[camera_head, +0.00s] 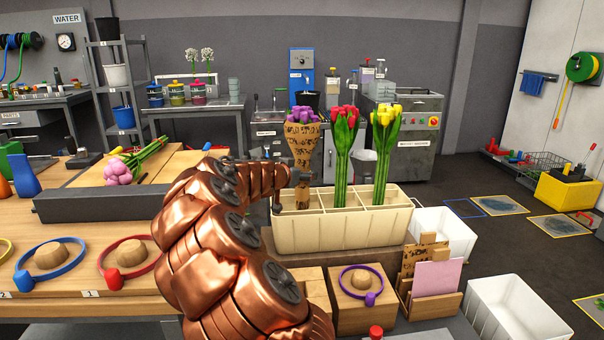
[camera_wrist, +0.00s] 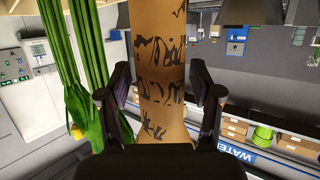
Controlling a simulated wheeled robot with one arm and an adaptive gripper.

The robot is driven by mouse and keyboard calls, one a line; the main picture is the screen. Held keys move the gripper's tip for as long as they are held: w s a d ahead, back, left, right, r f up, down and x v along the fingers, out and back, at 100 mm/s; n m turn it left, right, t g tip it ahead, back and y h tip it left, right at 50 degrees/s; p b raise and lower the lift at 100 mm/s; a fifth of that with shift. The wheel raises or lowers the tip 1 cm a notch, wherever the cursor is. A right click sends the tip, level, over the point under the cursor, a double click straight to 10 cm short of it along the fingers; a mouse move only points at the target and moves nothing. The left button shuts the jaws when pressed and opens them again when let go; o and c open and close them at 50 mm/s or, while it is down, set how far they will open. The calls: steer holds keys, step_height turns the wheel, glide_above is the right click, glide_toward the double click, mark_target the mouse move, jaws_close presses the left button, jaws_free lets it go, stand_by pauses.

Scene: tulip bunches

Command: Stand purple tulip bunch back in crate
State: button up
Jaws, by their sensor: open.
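The purple tulip bunch (camera_head: 303,140), wrapped in brown printed paper, stands upright at the left end of the cream crate (camera_head: 340,232). Its lower end is at the crate's opening; whether it rests on the compartment floor is hidden. My gripper (camera_head: 298,180) is at the wrapper's lower part, reaching in from the left. In the wrist view my gripper (camera_wrist: 160,78) is open, with one finger on each side of the paper wrapper (camera_wrist: 162,60). I cannot tell whether either finger touches it.
Red tulips (camera_head: 345,150) and yellow tulips (camera_head: 383,145) stand in the crate to the right. A pink bunch (camera_head: 120,170) lies on the left bench. A white bin (camera_head: 440,235) and a card holder (camera_head: 432,295) are right of the crate.

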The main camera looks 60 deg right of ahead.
steer(key=v, duration=1.2)
steer(key=s+a+f+n+g+y, duration=0.1)
steer(key=s+a+f+n+y, duration=0.3)
steer(key=s+a, duration=0.4)
steer(key=s+a+f+n+g+y, duration=0.1)
steer(key=s+a+f+n+y, duration=0.4)
steer(key=a, duration=1.8)
steer(key=s+a+f+n+g+y, duration=0.1)
steer(key=s+a+f+n+y, duration=0.4)
steer(key=a, duration=1.1)
steer(key=s+f+n, duration=0.3)
steer(key=s, duration=0.2)
steer(key=shift+s+f+n+g, duration=0.2)
steer(key=shift+s+n+g, duration=0.1)
steer(key=shift+n+g, duration=0.1)
steer(key=shift+r, duration=0.1)
